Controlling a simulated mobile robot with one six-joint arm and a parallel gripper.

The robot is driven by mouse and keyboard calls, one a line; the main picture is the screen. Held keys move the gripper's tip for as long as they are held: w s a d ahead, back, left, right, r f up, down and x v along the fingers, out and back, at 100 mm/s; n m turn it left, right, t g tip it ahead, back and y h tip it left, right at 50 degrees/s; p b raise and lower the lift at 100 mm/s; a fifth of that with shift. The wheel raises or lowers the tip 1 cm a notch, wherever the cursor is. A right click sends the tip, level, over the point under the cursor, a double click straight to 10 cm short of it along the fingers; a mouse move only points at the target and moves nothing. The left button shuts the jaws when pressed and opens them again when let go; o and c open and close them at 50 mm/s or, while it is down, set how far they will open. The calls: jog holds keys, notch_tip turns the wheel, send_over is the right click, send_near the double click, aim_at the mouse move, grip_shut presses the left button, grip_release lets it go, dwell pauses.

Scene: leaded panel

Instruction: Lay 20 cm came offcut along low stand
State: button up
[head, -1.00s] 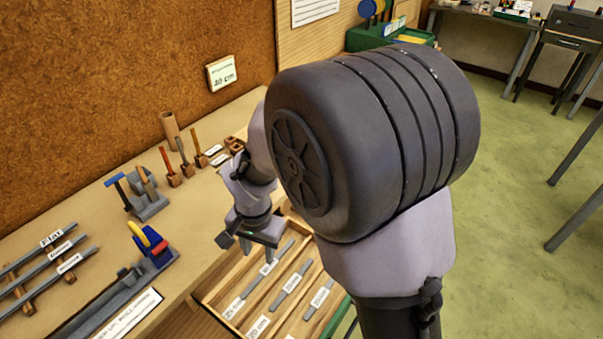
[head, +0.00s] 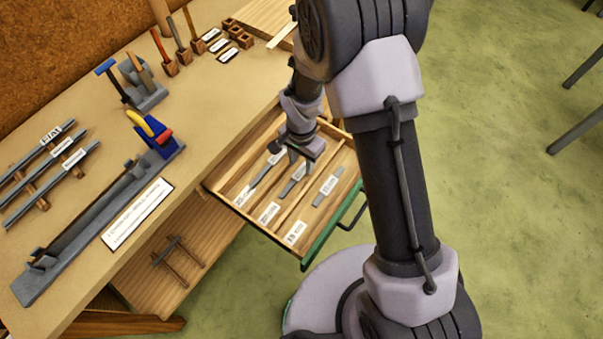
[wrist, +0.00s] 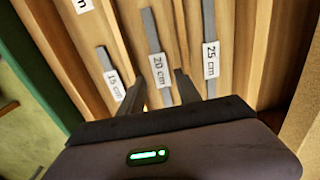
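My gripper (head: 301,158) is over the open drawer (head: 318,240), with its fingers apart. In the wrist view, its two fingers (wrist: 160,90) straddle the line of the grey 20 cm came offcut (wrist: 151,32), whose label reads 20 cm. I cannot tell how far above it the fingertips are. The same offcut lies in the drawer's middle compartment in the head view (head: 292,182). The 25 cm offcut (wrist: 209,25) and 15 cm offcut (wrist: 103,58) lie in the compartments either side. A small low wooden stand with crossing bars (head: 178,262) is on the shelf under the bench.
On the bench (head: 205,130) are a rack of labelled cames (head: 50,170), a long grey channel (head: 85,235) with a blue vise (head: 160,145), and a tool holder (head: 146,92). The drawer's green front (head: 335,228) juts out over open floor.

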aim_at(301, 172)
notch_tip(301, 172, down, 4)
jog(key=shift+b, duration=0.65)
jog(key=shift+r, duration=0.15)
grip_shut()
